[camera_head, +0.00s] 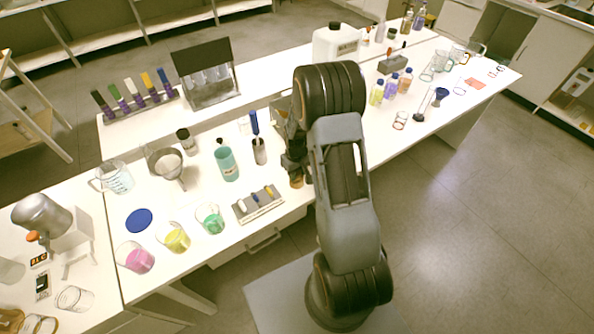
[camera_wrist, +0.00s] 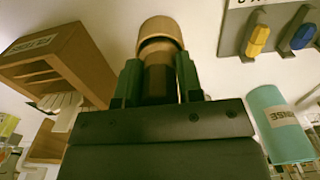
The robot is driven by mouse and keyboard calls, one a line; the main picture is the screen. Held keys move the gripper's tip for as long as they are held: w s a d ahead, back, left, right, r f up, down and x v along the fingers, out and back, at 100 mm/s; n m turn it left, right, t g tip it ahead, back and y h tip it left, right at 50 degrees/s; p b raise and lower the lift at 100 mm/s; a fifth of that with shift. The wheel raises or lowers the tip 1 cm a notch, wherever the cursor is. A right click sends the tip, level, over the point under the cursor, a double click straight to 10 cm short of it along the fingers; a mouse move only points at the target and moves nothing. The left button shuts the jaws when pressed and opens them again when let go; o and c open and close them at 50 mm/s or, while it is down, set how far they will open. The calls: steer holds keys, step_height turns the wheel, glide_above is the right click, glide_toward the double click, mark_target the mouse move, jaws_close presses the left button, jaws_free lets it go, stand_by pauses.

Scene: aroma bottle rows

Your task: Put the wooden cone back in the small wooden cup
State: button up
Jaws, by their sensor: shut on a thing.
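My gripper (camera_wrist: 158,78) is shut on a brown wooden piece, the cone (camera_wrist: 159,77), which sits between its two dark green fingers in the wrist view. Just beyond the fingertips is a lighter, rounded wooden piece, which looks like the small cup (camera_wrist: 161,28). The cone's far end meets or overlaps its rim in this view; I cannot tell whether it is inside. In the head view, a small tan wooden piece (camera_head: 296,181) shows directly below my gripper (camera_head: 295,165), near the table's front edge. My arm hides part of this area.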

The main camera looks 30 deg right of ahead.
steer(key=o, duration=1)
steer(key=shift+r, duration=0.1)
step_height(320, 180, up, 14)
steer(key=shift+f+b, duration=0.2)
steer(key=shift+b, duration=0.45)
steer(key=s+a+r+t, duration=0.1)
steer(key=s+a+r, duration=0.2)
steer(key=s+r, duration=0.1)
steer(key=s+a+r+m+t, duration=0.1)
steer(key=s+a+r+t, duration=0.1)
steer(key=s, duration=0.4)
steer(key=s+a+r+t, duration=0.1)
steer(key=s+a+r, duration=0.3)
steer(key=s+r, duration=0.1)
steer(key=shift+s+a+r, duration=0.15)
steer(key=shift+s+r, duration=0.15)
steer(key=shift+s, duration=0.15)
